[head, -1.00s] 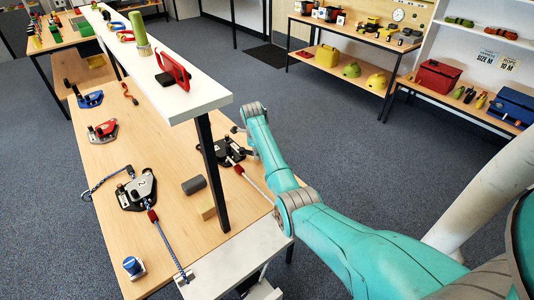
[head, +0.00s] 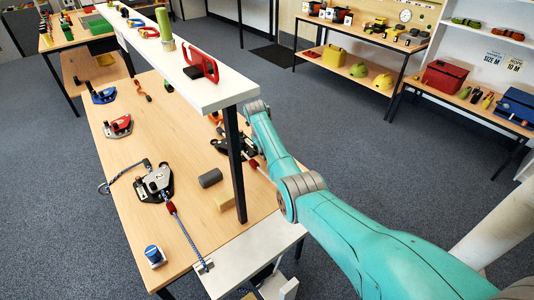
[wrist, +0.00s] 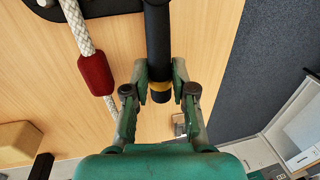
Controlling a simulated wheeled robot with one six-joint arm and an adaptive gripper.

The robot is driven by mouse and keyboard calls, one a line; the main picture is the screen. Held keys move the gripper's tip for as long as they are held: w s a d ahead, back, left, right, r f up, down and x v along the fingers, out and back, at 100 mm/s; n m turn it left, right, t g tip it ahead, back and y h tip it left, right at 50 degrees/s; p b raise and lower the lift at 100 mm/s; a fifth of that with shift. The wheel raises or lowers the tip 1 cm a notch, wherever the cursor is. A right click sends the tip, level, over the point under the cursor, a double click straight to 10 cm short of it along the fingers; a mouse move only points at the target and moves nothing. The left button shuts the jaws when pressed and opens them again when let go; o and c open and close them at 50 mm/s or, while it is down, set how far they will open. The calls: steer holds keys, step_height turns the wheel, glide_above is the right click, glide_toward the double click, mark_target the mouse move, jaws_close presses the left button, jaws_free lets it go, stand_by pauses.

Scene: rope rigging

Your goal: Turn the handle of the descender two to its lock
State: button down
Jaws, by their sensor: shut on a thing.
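A dark descender (head: 226,144) with a white rope and a red sleeve (head: 254,163) lies on the bench under the shelf, partly hidden by the shelf's post. In the wrist view, its dark plate (wrist: 105,6), red sleeve (wrist: 95,74) and black handle bar (wrist: 158,40) show. My gripper (wrist: 160,82) is shut on this handle near its yellow-banded end. In the head view the fingers are hidden. Another descender (head: 152,184), with a white label and a blue rope, lies at the front left. I cannot read a number on either with certainty.
The raised white shelf (head: 195,80) and its black post (head: 234,155) stand close beside my arm. A grey cylinder (head: 210,178) and a wooden block (head: 224,201) lie near the post. Red (head: 118,126) and blue (head: 100,94) devices lie farther back. The floor at right is open.

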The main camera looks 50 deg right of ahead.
stand_by(0.3)
steer(key=c, duration=1)
jaws_free()
steer(key=shift+a, duration=0.1)
steer(key=shift+o, duration=0.2)
steer(key=shift+r, duration=0.1)
step_height(320, 180, up, 12)
steer(key=a, duration=0.2)
steer(key=shift+w+f, duration=0.2)
steer(key=shift+w, duration=0.05)
steer(key=shift+a, duration=0.1)
